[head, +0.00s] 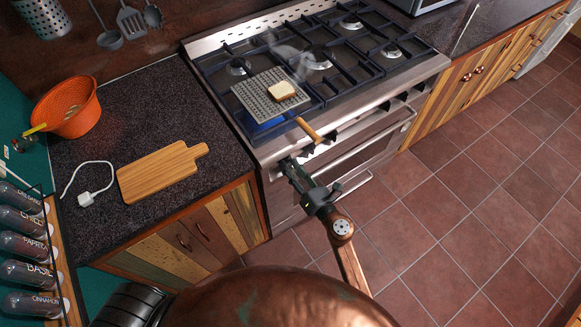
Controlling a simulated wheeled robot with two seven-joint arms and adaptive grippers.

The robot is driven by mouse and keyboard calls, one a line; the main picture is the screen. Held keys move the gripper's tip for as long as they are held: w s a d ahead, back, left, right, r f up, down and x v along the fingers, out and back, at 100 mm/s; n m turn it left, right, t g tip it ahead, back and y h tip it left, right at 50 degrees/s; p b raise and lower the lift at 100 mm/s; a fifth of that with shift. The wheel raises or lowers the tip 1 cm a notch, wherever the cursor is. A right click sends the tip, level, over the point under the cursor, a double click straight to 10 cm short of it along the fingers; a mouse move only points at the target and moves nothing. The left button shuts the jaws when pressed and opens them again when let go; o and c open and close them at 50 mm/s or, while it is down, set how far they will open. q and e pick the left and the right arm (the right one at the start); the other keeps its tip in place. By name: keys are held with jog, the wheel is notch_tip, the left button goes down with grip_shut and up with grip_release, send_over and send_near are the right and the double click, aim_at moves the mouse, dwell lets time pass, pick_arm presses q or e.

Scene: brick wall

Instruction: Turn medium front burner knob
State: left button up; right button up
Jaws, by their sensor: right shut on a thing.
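The stove (345,145) has a row of dark knobs along its front panel, among them one right of my gripper (310,149). My right gripper (287,164) is at the left end of this panel, shut on a knob there. The gripper hides most of that knob, so its angle cannot be told. A blue flame (262,126) glows at the front left burner, under a square perforated plate (258,99) with a wooden handle. A slice of bread (282,91) lies on the plate. My left gripper is not in view.
The plate's wooden handle (308,130) sticks out over the front edge, close to my right gripper. The oven door handle (372,147) runs below the knobs. A cutting board (160,172) and an orange colander (67,106) are on the left counter. The tiled floor (455,200) is clear.

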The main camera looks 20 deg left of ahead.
jog(key=m+p, duration=0.3)
jog(key=m, duration=0.3)
jog(key=shift+w+r, duration=0.1)
jog(key=m+p, duration=0.1)
jog(key=m, duration=0.2)
jog(key=shift+m+p, duration=0.3)
jog(key=shift+p, duration=0.05)
pick_arm(q)
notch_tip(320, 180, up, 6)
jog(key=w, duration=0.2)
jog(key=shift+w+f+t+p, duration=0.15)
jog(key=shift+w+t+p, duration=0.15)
jog(key=shift+p, duration=0.15)
pick_arm(e)
jog(key=shift+m, duration=0.9)
jog(key=shift+d+f, duration=0.1)
jog(key=shift+f, duration=0.15)
jog(key=o, duration=1.2)
jog(key=shift+c, duration=0.2)
